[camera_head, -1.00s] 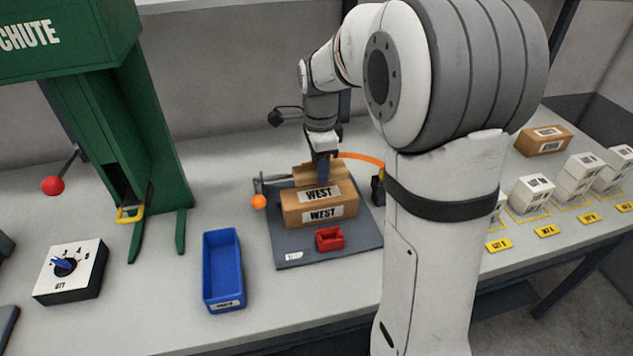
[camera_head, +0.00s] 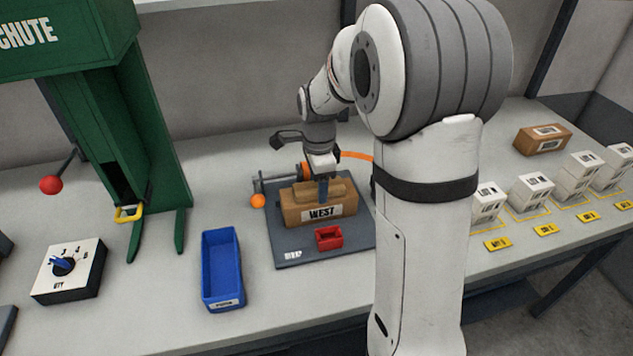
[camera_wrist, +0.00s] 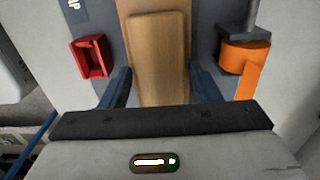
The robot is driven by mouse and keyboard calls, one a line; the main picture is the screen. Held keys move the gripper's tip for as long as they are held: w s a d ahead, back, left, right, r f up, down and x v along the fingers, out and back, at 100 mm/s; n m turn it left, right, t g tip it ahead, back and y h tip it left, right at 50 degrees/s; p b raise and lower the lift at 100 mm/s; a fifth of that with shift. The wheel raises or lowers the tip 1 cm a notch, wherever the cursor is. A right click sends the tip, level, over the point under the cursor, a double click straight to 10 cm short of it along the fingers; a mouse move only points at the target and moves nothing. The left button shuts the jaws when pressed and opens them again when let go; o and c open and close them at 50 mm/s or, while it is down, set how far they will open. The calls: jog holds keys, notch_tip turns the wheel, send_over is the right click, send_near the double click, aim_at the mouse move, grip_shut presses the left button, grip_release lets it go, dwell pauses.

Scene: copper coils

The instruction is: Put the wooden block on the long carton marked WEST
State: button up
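The long carton marked WEST (camera_head: 291,213) lies on the dark mat, its printed face toward the head camera. The wooden block (camera_head: 342,189) lies lengthwise along the carton's top and appears to rest on it; it also shows in the wrist view (camera_wrist: 160,55), with the carton's lighter top (camera_wrist: 150,4) beyond it. My gripper (camera_head: 323,195) points down over the block. In the wrist view its dark fingers stand on either side of the block, tips close against its sides, so it appears shut on it. The exact finger contact is hidden.
A blue bin (camera_head: 222,270) is to the left. An orange band (camera_wrist: 246,70) is right of the block in the wrist view. A green chute stand (camera_head: 150,150) rises at left.

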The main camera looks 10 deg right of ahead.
jog(key=shift+o, duration=0.8)
notch_tip(320, 180, up, 12)
jog(key=s+f+n+t, duration=0.1)
jog(key=s+f+n, duration=0.1)
jog(key=s+n, duration=0.7)
jog(key=s+f+n+t, duration=0.1)
jog(key=s+f+n, duration=0.1)
jog(key=s+n, duration=0.7)
jog(key=s, duration=0.3)
jog(key=shift+a+f+t+p, duration=0.2)
jog(key=shift+f+t+p, duration=0.05)
jog(key=shift+t+p, duration=0.05)
jog(key=shift+s, duration=0.1)
